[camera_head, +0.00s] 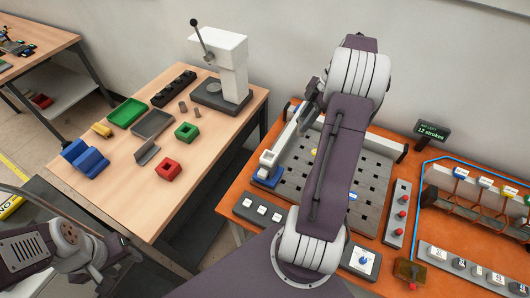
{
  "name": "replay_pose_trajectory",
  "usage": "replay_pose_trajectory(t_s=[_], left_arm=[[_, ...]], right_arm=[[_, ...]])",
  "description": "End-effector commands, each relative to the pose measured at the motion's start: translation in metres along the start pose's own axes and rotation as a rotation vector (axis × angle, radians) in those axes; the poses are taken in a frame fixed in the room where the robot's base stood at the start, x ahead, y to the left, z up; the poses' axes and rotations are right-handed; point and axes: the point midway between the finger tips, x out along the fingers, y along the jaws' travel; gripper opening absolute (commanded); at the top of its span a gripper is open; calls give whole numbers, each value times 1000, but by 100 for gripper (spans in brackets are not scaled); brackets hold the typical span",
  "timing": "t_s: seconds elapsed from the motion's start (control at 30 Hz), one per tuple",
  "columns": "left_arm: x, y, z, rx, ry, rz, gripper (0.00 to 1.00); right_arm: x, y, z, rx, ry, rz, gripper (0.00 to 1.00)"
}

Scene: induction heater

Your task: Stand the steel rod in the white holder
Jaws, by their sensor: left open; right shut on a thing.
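My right gripper (309,104) is over the back left of the dark perforated plate, largely hidden by my own arm. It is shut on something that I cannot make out. I cannot clearly identify the steel rod. A pale block with a blue base (267,176) sits at the plate's left edge, below and left of this gripper; I cannot tell whether it is the white holder. My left gripper (103,276) is open at the bottom left, in front of the wooden table and far from the plate.
The perforated plate (372,187) lies on the orange table (408,281). Buttons, a display (432,130) and a wire rack (470,190) stand around it. The wooden table (224,132) holds a white press (232,66), green tray (127,112), red block (168,169) and blue blocks (88,159).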

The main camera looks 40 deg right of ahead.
Motion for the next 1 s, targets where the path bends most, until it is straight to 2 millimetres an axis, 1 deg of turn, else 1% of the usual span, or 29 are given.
replay_pose_trajectory(t_s=[0.1, 0.3, 0.4, 0.47, 0.53, 0.67, 0.73, 0.8, 0.9, 1.0], left_arm=[[-6, 0, 0, 0, 0, 0, 50], [-16, 0, -2, 0, 0, 0, 50], [-20, 0, -2, 0, 0, 0, 50], [-21, 0, -2, 0, 0, 0, 50], [-22, 0, -2, 0, 0, 0, 50], [-22, 0, -2, 0, 0, 0, 50], [-26, 0, -3, 0, 0, 0, 50], [-31, 1, -3, 0, 0, 0, 50], [-34, 1, -4, 0, 0, 0, 50], [-33, 1, -4, 0, 0, 0, 50]], right_arm=[[23, -3, -22, -4, 3, -7, 0], [70, -6, -57, -2, 3, -7, 0], [88, -6, -69, -2, 2, -5, 0], [95, -6, -74, -1, 2, -3, 0], [101, -6, -77, 0, 1, -2, 0], [104, -6, -77, 1, 1, -1, 0], [111, -7, -74, 2, 2, -4, 0], [123, -8, -69, 3, 2, -6, 0], [136, -7, -63, 2, 1, -3, 0], [140, -6, -61, 1, 1, -1, 0]])
